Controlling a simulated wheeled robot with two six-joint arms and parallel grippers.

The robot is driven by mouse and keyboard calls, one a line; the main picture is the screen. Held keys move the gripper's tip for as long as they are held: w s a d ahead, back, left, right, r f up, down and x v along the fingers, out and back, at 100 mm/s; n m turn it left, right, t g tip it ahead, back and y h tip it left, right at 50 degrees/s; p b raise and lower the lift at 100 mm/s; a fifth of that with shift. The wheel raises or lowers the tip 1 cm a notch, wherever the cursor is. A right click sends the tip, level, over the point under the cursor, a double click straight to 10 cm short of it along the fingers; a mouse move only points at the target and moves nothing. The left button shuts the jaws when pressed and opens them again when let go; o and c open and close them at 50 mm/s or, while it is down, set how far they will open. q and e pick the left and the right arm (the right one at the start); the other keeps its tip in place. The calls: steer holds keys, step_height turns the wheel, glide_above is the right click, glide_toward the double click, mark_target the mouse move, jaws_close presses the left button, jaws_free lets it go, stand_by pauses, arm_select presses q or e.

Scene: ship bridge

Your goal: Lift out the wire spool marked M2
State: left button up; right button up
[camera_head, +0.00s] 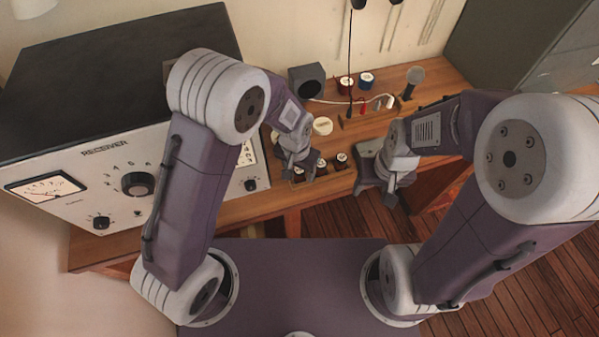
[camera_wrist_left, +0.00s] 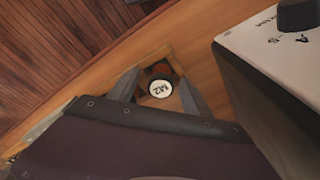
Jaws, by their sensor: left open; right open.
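The spool marked M2 (camera_wrist_left: 160,89) shows its white round top between the two fingers of my left gripper (camera_wrist_left: 159,77) in the left wrist view. It sits in a dark recess of a wooden rack. The fingers are apart, one on each side. In the head view my left gripper (camera_head: 297,167) is over the left end of a row of white-topped spools (camera_head: 341,159) near the bench's front edge. It partly hides that end, and no label is readable there. My right gripper (camera_head: 383,182) is open and empty, right of the row.
A large receiver (camera_head: 105,150) fills the left of the bench. A speaker (camera_head: 306,80), a red spool (camera_head: 346,85), a blue spool (camera_head: 366,80) and a microphone (camera_head: 412,80) stand behind. A white round item (camera_head: 322,126) lies behind the row. A cable (camera_head: 349,70) hangs down.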

arm_select(q)
steer(key=shift+w+f, duration=0.25)
steer(key=shift+f, duration=0.05)
steer(key=shift+s+r, duration=0.1)
steer(key=shift+s, duration=0.05)
jaws_close()
